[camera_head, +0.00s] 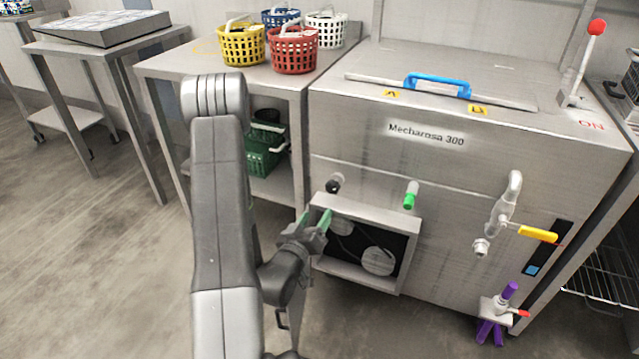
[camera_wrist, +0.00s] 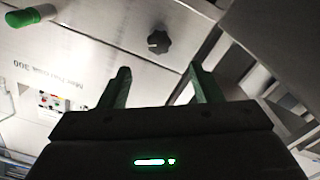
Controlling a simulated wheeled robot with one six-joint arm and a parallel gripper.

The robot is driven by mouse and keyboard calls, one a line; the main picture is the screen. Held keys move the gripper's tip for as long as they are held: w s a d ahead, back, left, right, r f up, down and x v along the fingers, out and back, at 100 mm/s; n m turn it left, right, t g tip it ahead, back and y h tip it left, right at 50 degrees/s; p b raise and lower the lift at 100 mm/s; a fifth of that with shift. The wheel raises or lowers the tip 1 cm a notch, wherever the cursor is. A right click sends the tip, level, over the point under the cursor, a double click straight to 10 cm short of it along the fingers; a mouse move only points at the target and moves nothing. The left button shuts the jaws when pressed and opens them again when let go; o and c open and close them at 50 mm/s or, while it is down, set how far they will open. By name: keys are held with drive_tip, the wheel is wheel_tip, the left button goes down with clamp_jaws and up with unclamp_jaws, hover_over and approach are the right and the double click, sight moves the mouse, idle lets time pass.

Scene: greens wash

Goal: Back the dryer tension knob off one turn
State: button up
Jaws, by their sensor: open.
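A black knob (camera_head: 334,186), which fits the tension knob, sits on the front of the steel Mecharosa 300 machine (camera_head: 425,160), just above the left end of an open box. In the wrist view the ribbed black knob (camera_wrist: 159,42) lies just beyond the fingertips, between their lines. My gripper (camera_head: 318,216) has green-lined fingers spread apart and is a little below the knob. My open gripper (camera_wrist: 159,70) holds nothing and appears apart from the knob.
A green handle (camera_head: 411,195) sticks out right of the knob. The open-fronted box (camera_head: 408,270) with round parts is right behind my gripper. A tap with a yellow lever (camera_head: 538,234) is further right. Baskets (camera_head: 293,50) stand on the left table.

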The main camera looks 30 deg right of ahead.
sight(332, 191)
drive_tip(key=b+x, duration=0.1)
drive_tip(key=x, duration=1.2)
drive_tip(key=shift+s, duration=0.1)
drive_tip(key=c, duration=1)
